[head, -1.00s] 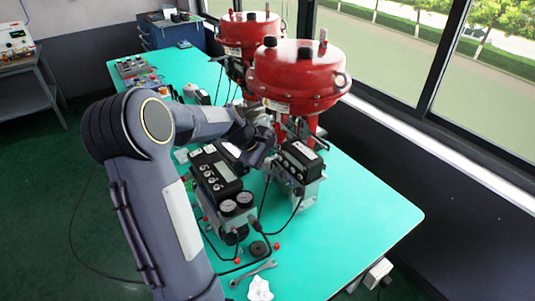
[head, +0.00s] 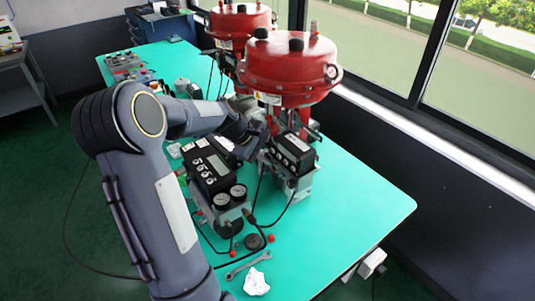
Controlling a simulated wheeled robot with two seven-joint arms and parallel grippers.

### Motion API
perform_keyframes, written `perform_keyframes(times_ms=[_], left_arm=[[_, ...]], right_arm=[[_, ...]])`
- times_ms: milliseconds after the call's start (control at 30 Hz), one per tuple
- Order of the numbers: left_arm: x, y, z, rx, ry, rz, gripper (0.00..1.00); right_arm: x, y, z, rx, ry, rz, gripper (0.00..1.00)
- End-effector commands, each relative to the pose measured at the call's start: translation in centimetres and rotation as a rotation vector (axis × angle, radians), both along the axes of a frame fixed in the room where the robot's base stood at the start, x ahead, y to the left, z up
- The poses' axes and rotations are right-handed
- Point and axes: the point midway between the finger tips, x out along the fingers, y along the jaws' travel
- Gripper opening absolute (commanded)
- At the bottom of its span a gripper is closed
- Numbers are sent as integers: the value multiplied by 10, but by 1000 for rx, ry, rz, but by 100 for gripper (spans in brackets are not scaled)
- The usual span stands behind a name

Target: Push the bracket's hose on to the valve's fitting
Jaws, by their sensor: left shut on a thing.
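The near valve has a red domed actuator (head: 290,72) and stands at the back of the green table. A black-topped grey box (head: 288,160) sits at its foot. My left gripper (head: 254,140) is beside the valve's lower part, between that box and a black positioner (head: 212,170) with two round gauges. It is shut on the hose, but its fingertips and the held part are too small and covered to make out. The valve's fitting and the bracket cannot be told apart there, so I cannot tell whether hose and fitting touch. My right gripper is out of view.
A second red valve (head: 236,24) stands behind. Thin black lines hang around the positioner. A wrench (head: 248,265) and a crumpled white cloth (head: 257,283) lie at the table's (head: 350,215) near end. The table's right part is clear. Windows line the right.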

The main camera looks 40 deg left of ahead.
Motion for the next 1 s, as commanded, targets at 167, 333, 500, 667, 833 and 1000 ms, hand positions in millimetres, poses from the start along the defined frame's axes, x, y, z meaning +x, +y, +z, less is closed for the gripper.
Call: perform_keyframes(times_ms=[167, 333, 500, 667, 833, 1000], left_arm=[[0, 0, 0, -2, 0, 3, 0], [0, 2, 0, -2, 0, 3, 0], [2, 5, 1, -2, -1, 5, 0], [2, 7, 1, -1, -1, 4, 0], [3, 9, 1, -2, 0, 3, 0], [3, 12, 0, -2, 0, 3, 0]], right_arm=[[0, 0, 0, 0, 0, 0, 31], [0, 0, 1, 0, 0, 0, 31], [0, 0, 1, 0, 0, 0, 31], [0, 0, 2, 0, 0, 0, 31], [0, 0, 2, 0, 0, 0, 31], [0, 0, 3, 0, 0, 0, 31]])
